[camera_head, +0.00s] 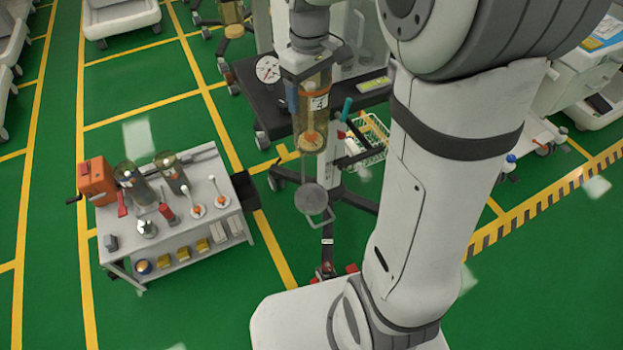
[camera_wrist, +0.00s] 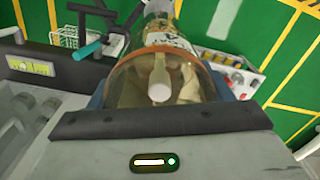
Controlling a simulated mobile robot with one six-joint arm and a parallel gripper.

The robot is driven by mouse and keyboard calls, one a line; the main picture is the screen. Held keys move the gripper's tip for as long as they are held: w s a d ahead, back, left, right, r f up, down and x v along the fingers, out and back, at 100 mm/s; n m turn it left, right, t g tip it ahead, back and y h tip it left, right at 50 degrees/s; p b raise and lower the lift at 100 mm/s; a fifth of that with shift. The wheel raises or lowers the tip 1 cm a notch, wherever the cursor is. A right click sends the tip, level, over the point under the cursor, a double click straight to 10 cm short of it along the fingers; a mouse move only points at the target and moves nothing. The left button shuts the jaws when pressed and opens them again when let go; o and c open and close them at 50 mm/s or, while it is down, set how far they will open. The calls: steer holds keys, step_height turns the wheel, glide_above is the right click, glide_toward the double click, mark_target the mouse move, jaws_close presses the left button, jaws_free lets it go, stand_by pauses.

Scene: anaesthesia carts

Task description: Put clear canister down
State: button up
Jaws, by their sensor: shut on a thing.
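My gripper (camera_head: 306,62) is shut on the clear canister (camera_head: 313,108) and holds it roughly upright in the head view. In the wrist view the canister (camera_wrist: 150,72) fills the middle, with a pale rod-like part inside. Its underside and what lies directly beneath it cannot be told clearly. A round grey plate (camera_head: 312,198) on a stand shows below it in the head view, apart from it.
A grey cart (camera_head: 205,235) at left carries an orange device (camera_head: 97,181), two dark clear cylinders (camera_head: 134,184) and several small items. A dark shelf (camera_head: 262,103) with a gauge (camera_head: 268,69) is behind the canister, with a wire basket (camera_head: 362,152) to its right. Green floor is open between.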

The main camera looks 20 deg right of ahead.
step_height(320, 180, down, 25)
steer(key=b, duration=0.1)
steer(key=shift+b, duration=0.35)
steer(key=shift+f, duration=0.1)
steer(key=o, duration=1)
steer(key=shift+f, duration=0.1)
steer(key=o, duration=0.5)
